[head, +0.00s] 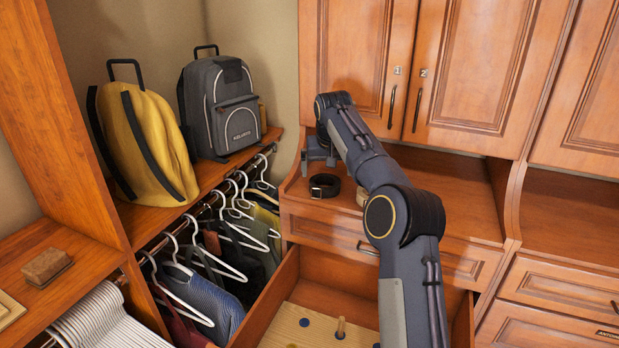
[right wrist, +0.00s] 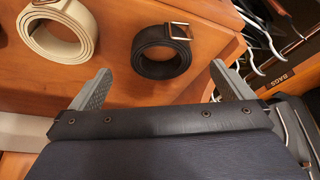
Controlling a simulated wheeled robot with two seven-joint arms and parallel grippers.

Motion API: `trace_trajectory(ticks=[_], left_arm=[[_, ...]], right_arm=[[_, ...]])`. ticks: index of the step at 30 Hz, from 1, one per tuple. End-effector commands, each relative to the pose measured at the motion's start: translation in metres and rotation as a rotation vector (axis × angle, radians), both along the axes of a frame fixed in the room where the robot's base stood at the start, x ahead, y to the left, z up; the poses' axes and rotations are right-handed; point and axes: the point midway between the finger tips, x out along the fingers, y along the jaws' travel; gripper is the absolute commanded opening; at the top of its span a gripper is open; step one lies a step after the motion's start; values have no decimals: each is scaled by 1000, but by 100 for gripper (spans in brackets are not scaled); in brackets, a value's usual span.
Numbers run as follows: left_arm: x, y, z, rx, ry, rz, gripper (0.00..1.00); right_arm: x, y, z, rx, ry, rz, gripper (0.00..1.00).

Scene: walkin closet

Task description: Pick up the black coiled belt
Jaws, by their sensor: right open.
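The black coiled belt (head: 325,185) lies on the wooden counter at the left end of the cabinet niche. In the right wrist view the black belt (right wrist: 160,50) is a coil with a metal buckle, just beyond and between my fingers. My right gripper (right wrist: 165,88) is open and empty, its two grey fingers spread apart. In the head view my right gripper (head: 318,158) is behind the belt, near the left side of the niche. My left gripper is in neither view.
A cream coiled belt (right wrist: 62,28) lies beside the black one; in the head view my arm mostly covers it. An open drawer (head: 305,315) juts out below the counter. Hanging clothes (head: 205,295) and a shelf with two backpacks (head: 222,105) stand at left. The counter's right part is clear.

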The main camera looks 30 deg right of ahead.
Motion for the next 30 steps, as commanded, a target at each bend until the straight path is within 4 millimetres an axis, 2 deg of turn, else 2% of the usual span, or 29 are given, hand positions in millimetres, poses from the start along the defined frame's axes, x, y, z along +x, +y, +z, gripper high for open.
trace_trajectory(ticks=[16,25,30], left_arm=[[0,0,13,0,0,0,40],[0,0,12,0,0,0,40],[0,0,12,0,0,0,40]], right_arm=[[30,-13,-61,2,1,0,100],[32,-13,-66,1,-2,1,100],[32,-13,-66,1,-2,1,79]])
